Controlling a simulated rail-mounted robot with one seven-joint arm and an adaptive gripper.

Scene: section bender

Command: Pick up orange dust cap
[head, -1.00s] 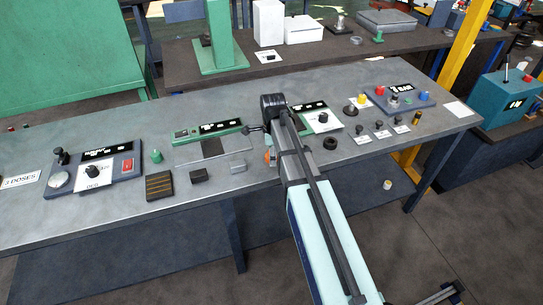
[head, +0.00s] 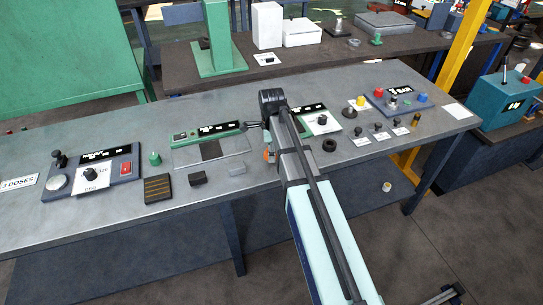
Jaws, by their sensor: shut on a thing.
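A small orange piece (head: 267,154), which looks like the orange dust cap, shows at the left edge of my arm above the grey bench. My arm reaches in from the lower right and covers most of it. My gripper (head: 270,147) is at the cap, mostly hidden behind the arm, and is shut on it. The fingers are too small and covered to make out. I cannot tell clearly how far the cap is above the bench.
A green panel (head: 181,136) and a dark control box (head: 125,166) stand left on the bench (head: 300,182). A striped dark block (head: 158,188) lies near the front edge. A black ring (head: 329,145), several small knobs and a blue-grey button box (head: 375,101) are at right.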

